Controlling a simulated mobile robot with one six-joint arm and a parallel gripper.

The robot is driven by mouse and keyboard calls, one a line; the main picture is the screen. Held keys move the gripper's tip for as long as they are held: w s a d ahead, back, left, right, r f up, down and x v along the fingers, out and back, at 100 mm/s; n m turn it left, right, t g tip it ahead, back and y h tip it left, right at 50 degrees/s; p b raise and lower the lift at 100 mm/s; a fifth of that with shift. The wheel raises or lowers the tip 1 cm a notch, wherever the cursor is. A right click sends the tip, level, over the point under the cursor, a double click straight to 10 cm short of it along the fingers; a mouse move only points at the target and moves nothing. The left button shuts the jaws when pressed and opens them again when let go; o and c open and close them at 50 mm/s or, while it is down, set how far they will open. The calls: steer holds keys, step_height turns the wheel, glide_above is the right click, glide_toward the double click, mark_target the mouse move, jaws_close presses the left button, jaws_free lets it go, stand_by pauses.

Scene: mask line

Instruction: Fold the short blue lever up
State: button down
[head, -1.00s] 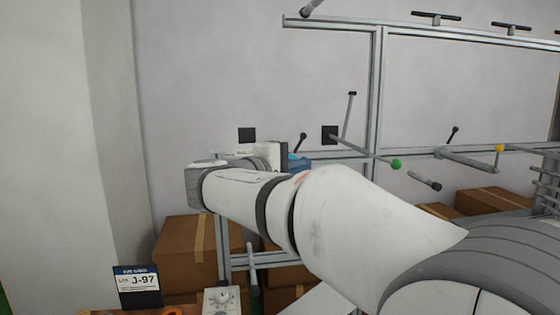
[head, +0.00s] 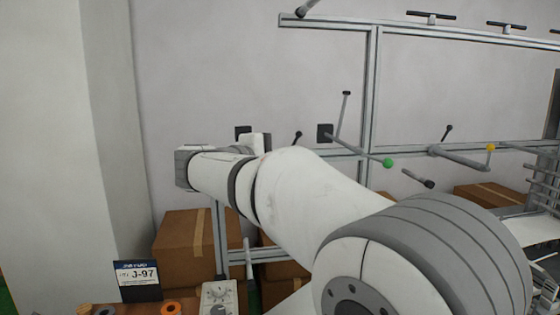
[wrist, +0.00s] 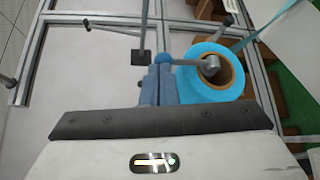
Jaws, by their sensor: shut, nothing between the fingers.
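In the wrist view, a blue ball knob (wrist: 163,59) sits on a short grey rod (wrist: 190,62). The rod runs right, across the face of a light blue roll (wrist: 189,83) with a brown core. My gripper (wrist: 159,74) has blue fingers, which are together and empty. Their tips are just below the knob in the picture; I cannot tell whether they touch it. In the head view, my arm hides the gripper, the blue knob and the roll.
Longer levers on the frame (head: 368,95) have a green knob (head: 388,163) and a yellow knob (head: 491,147). Another rod has a black tip (head: 346,93). Cardboard boxes (head: 181,240) stand below. A J-97 sign (head: 138,279) is at the lower left.

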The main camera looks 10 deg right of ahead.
steer(key=r+b+v, duration=0.1)
steer(key=b+v, duration=0.1)
steer(key=v, duration=1.1)
steer(key=s+d+f+m+g+y, duration=0.1)
steer(key=s+d+f+g+y, duration=0.25)
steer(key=f, duration=0.55)
steer(key=s+d+f+g+y, duration=0.1)
steer(key=s+d+f+y, duration=0.25)
steer(key=d+f, duration=0.45)
steer(key=s+a+f+m+y, duration=0.2)
steer(key=s+f+m+y, duration=0.5)
steer(key=s+f, duration=0.7)
step_height(320, 180, down, 3)
steer(key=shift+a+r, duration=0.15)
steer(key=shift+a, duration=0.25)
